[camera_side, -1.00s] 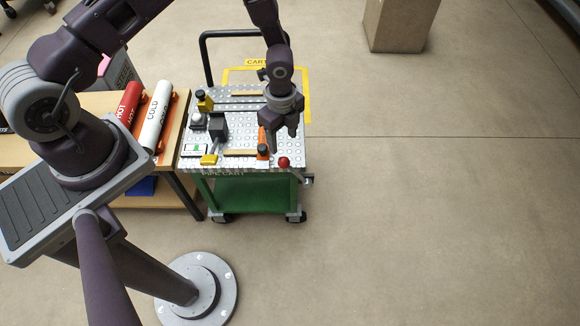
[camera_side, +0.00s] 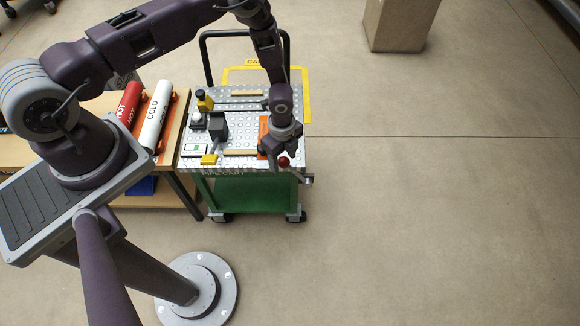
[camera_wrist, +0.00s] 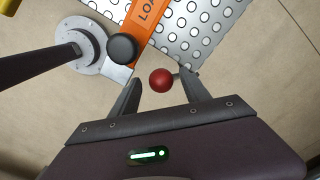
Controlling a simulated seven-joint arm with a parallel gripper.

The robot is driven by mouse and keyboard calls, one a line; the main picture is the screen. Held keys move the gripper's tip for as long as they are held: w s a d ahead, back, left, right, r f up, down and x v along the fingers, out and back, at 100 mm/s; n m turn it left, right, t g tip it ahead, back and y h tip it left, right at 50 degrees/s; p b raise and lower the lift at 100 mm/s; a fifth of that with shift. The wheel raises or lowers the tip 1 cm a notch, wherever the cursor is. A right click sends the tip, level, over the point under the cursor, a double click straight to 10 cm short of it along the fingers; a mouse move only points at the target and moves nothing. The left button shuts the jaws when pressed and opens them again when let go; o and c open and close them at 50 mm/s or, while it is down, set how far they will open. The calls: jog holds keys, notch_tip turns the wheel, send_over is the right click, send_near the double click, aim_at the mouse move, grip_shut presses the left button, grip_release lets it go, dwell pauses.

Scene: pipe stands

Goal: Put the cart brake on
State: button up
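The cart (camera_side: 250,196) has a studded metal top and a green lower body. A red ball knob (camera_side: 284,162) is at its front right corner; only part of it shows below my gripper (camera_side: 279,148) in the side view. In the wrist view the red knob (camera_wrist: 162,80) appears between the fingertips of my open gripper (camera_wrist: 162,86), with gaps on both sides. A thin stem by the knob runs to the cart's edge. Whether the knob is level with the fingertips I cannot tell.
An orange plate (camera_wrist: 146,24) with partly visible lettering lies beside the gripper, next to a black round knob (camera_wrist: 121,48). A bench with red and white cylinders stands left.

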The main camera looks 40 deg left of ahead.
jog(key=c, duration=0.7)
jog(key=shift+w+d+r, duration=0.2)
jog(key=shift+w+d, duration=0.2)
jog(key=o, duration=0.7)
jog(key=shift+o, duration=0.2)
jog(key=shift+r, duration=3.55)
